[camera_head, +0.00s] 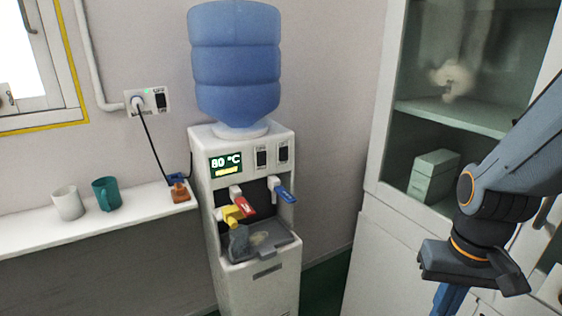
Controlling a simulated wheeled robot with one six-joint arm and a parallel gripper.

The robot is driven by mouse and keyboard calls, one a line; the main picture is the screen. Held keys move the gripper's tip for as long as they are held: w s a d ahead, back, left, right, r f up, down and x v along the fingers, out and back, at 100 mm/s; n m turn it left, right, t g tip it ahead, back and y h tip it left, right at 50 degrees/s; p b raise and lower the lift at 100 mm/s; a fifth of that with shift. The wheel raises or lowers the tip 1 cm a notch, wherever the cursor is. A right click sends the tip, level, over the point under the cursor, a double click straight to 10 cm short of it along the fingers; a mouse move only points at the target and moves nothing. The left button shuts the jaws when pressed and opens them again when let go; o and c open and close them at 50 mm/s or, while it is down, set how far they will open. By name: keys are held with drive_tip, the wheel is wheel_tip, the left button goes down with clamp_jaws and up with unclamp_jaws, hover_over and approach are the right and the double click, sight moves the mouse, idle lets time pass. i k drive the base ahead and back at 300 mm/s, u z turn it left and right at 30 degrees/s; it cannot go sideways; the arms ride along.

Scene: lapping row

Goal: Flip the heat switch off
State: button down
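The white water dispenser (207,185) stands by the wall with a blue bottle (236,65) on top. Its panel has a lit display (225,164) reading 80 °C. To the right of the display are two dark rocker switches, a left one (262,157) and a right one (283,152). Their labels are too small to read, so I cannot tell which is the heat switch or how either is set. My gripper (472,268) is at the lower right, well apart from the dispenser. I cannot tell its finger opening.
A red tap (239,201) and a blue tap (284,193) stick out below the panel; a yellow object (232,215) hangs by the red one. A shelf (130,215) holds a white mug (68,203) and a teal mug (107,194). A glass cabinet (380,150) stands right.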

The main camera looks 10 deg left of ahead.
sight(262, 159)
drive_tip(key=k, duration=0.65)
drive_tip(key=u, duration=0.85)
drive_tip(key=i, duration=0.5)
drive_tip(key=z, duration=0.05)
